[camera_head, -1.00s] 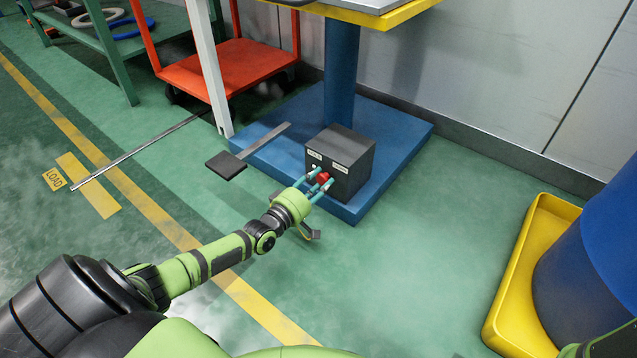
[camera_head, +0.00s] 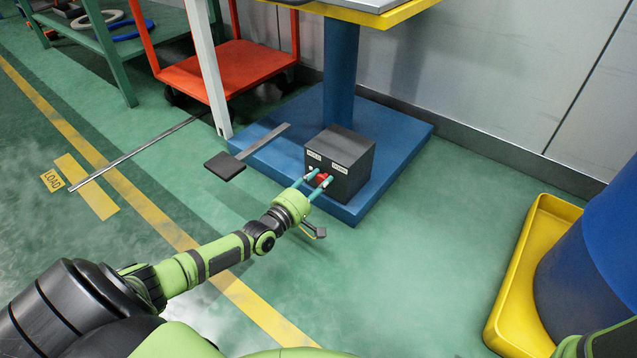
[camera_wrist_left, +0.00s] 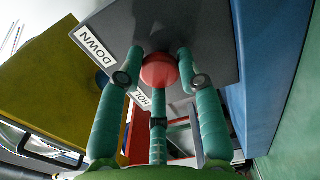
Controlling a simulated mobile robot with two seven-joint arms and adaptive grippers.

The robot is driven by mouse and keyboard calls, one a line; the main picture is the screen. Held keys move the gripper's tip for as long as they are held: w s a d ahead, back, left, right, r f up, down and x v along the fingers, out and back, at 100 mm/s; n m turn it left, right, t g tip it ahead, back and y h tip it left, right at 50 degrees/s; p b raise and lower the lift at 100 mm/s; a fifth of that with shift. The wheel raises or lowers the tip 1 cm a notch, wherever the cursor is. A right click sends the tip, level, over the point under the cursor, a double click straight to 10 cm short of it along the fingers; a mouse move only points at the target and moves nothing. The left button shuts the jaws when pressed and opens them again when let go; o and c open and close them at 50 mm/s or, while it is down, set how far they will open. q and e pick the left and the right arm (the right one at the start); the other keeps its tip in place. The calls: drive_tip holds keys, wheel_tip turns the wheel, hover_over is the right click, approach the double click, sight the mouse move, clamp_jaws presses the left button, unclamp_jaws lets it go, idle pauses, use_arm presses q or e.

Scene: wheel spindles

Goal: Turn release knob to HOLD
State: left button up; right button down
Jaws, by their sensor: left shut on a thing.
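The release knob (camera_head: 321,180) is a small red knob on the front face of a dark grey box (camera_head: 352,153) on the blue pedestal base. It shows as a red round shape (camera_wrist_left: 159,70) in the left wrist view. My left gripper (camera_head: 319,177) has its teal fingers shut on the knob, from the front left. In the left wrist view, fingers stand on both sides of the knob and a third below it. A DOWN label (camera_wrist_left: 92,50) and a partly covered label starting HOL (camera_wrist_left: 147,96) sit on the box face. My right gripper is not in view.
The blue base (camera_head: 405,130) carries a blue column (camera_head: 341,70). A pedal (camera_head: 225,166) on a flat bar sticks out left of the box. A red cart (camera_head: 225,65) stands behind at left. A yellow tray (camera_head: 515,290) is at right. Floor between is clear.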

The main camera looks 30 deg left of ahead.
use_arm(q)
drive_tip(key=shift+a+r, duration=0.1)
drive_tip(key=shift+a, duration=0.4)
drive_tip(key=o, duration=1.2)
drive_tip(key=shift+c, duration=0.2)
drive_tip(key=shift+d, duration=0.2)
drive_tip(key=shift+s, duration=0.4)
drive_tip(key=s+a, duration=0.1)
drive_tip(key=s, duration=1)
drive_tip(key=shift+s, duration=0.1)
